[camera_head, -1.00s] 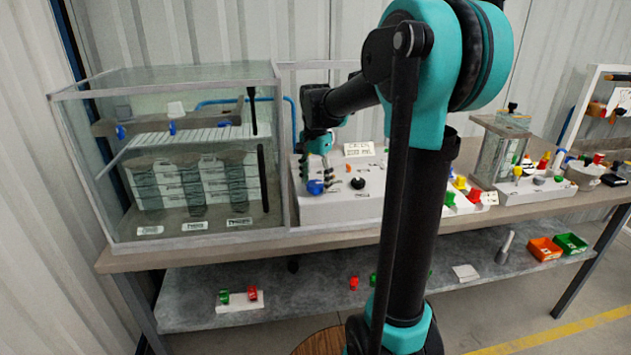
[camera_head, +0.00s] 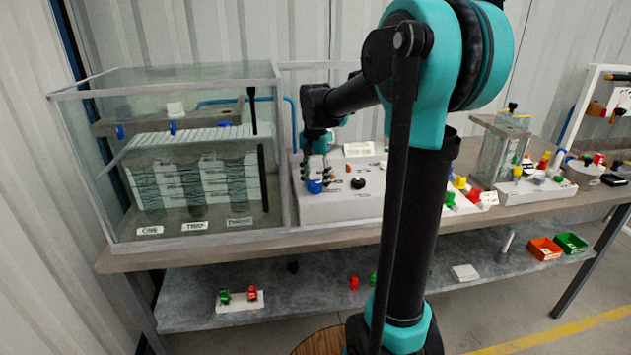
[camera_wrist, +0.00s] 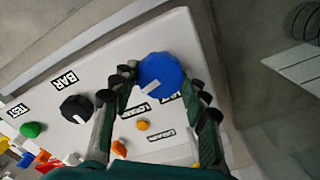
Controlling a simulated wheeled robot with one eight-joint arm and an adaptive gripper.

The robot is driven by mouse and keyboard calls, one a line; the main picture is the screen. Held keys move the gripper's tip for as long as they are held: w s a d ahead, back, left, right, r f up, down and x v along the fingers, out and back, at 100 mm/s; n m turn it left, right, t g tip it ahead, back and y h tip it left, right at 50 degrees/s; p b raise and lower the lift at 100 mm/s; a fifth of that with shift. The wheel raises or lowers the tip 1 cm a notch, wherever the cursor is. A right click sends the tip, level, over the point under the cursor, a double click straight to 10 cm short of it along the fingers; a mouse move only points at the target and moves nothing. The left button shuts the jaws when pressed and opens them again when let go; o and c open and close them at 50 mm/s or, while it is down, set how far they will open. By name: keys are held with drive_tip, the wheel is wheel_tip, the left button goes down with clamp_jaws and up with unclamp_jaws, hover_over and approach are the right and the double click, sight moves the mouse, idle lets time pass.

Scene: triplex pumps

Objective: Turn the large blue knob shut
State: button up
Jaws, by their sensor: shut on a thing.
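The large blue knob (camera_wrist: 160,72) is on the white panel in the wrist view, with a white pointer mark on its lower left side. It also shows in the head view (camera_head: 315,187), at the left front of the panel. My gripper (camera_wrist: 158,84) points down over the knob. Its two fingers lie on the left and right sides of the knob and are shut on it. In the head view my gripper (camera_head: 317,176) is partly hidden by its own wrist.
A black knob (camera_wrist: 76,108) and a small orange button (camera_wrist: 142,125) sit near the blue knob. A glass tank (camera_head: 190,160) stands close on the left. More benches' parts, such as coloured valves (camera_head: 460,183), are to the right.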

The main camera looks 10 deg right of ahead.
sight(316, 183)
drive_tip(key=n, duration=1.1)
drive_tip(key=shift+n, duration=2)
drive_tip(key=o, duration=1.2)
drive_tip(key=shift+c, duration=0.2)
wheel_tip(316, 183, up, 12)
